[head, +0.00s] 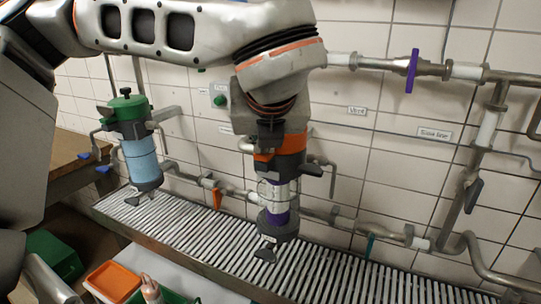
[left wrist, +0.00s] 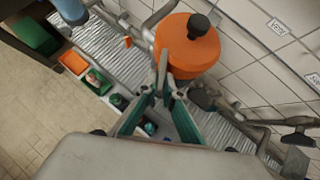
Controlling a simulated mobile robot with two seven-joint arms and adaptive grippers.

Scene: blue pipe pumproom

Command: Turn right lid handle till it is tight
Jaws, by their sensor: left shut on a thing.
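The right vessel (head: 273,190) has an orange lid (head: 292,143) and stands over the slatted grating in the head view. In the left wrist view the orange lid (left wrist: 181,50) is large, with a black knob (left wrist: 199,27) on top. My left gripper (head: 268,135) comes down from above in front of the lid and hides part of it. In the left wrist view my left gripper's fingers (left wrist: 167,88) close together at the lid's near edge, apart from the knob. They are shut on the right lid handle, which they mostly hide. My right gripper is in neither view.
A second vessel with a green lid (head: 125,103) stands to the left. Pipes with a purple valve handle (head: 411,71) run along the tiled wall. An orange tray (head: 112,281) sits at the lower left. The grating (head: 335,270) is clear to the right.

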